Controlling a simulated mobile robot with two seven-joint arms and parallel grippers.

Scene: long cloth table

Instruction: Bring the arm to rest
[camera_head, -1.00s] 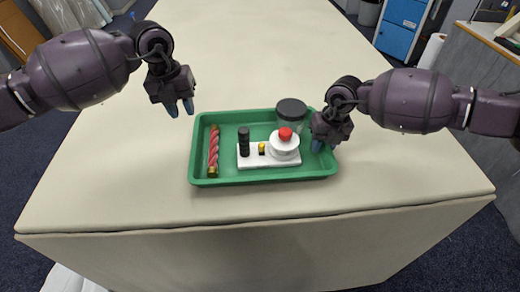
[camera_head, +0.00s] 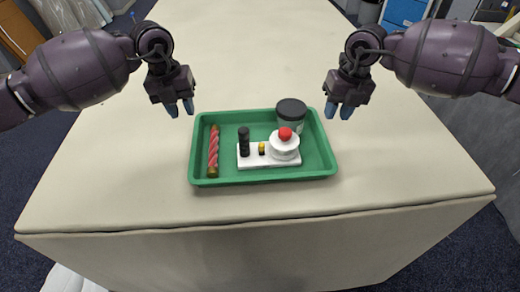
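My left gripper (camera_head: 180,107) hangs in the air above the table, up and to the left of the green tray. Its two blue fingertips are apart with nothing between them. My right gripper (camera_head: 339,110) hangs over the table just beyond the tray's upper right corner. Its blue fingertips are also apart and empty. The green tray (camera_head: 326,163) lies on the table (camera_head: 420,180) between and below the two grippers, and neither gripper touches it.
The tray holds a red twisted stick (camera_head: 213,148), a clear jar with a black lid (camera_head: 291,108), and a white base (camera_head: 250,162) carrying a black post, a small yellow piece and a white round part with a red top. The table around the tray is clear.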

